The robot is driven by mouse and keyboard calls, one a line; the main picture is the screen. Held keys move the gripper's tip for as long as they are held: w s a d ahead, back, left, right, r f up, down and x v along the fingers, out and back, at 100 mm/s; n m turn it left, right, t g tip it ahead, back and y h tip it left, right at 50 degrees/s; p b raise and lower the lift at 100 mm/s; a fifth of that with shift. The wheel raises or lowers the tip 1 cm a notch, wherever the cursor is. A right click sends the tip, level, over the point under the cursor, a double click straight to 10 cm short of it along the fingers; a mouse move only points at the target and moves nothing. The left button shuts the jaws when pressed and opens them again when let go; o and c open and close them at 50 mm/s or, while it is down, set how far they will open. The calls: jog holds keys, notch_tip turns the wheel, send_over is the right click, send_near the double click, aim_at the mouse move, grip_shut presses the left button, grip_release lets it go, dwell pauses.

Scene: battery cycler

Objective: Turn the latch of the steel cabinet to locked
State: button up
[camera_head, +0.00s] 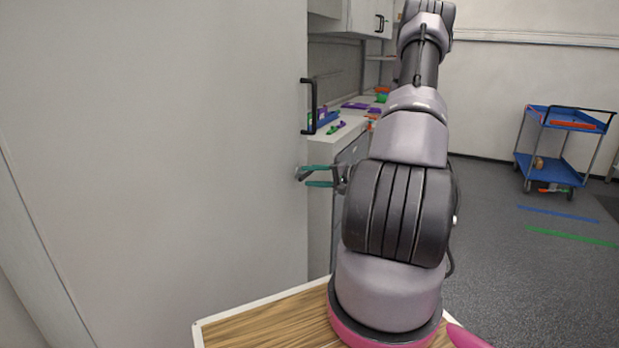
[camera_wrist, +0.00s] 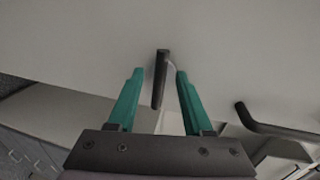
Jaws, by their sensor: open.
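The steel cabinet (camera_head: 160,140) is a large plain grey face filling the left of the head view; its surface also fills the top of the wrist view (camera_wrist: 80,45). Its latch (camera_wrist: 161,68) is a short dark bar standing nearly upright, slightly tilted, in the wrist view. In the head view the latch (camera_head: 300,173) is small and hard to make out at the cabinet's right edge. My gripper (camera_head: 308,176) has teal fingers, open, pointing at the cabinet edge. In the wrist view its fingertips (camera_wrist: 159,73) are on either side of the latch, with gaps visible; contact cannot be told.
A black bar handle (camera_head: 313,106) is on the cabinet above my gripper, also at right in the wrist view (camera_wrist: 275,128). A counter (camera_head: 345,130) with coloured items stands behind. A blue cart (camera_head: 548,165) is far right, with open floor before it.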

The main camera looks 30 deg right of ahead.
jog(key=v, duration=1)
jog(key=shift+a, duration=0.1)
jog(key=s+a+r+n+g, duration=0.3)
jog(key=a+r+g, duration=0.2)
jog(key=a+r, duration=0.25)
jog(key=s+a+r+n+g, duration=0.2)
jog(key=a+r+n+g, duration=0.15)
jog(key=a+r, duration=0.45)
jog(key=s+a+r+t+h, duration=0.1)
jog(key=s+a+r+h, duration=0.2)
jog(key=s+r, duration=0.3)
jog(key=s+a+r+t+h, duration=0.2)
jog(key=s+a+r+h, duration=0.1)
jog(key=s+r, duration=0.3)
jog(key=shift+r+h, duration=0.8)
jog(key=shift+r, duration=0.1)
jog(key=shift+a, duration=0.1)
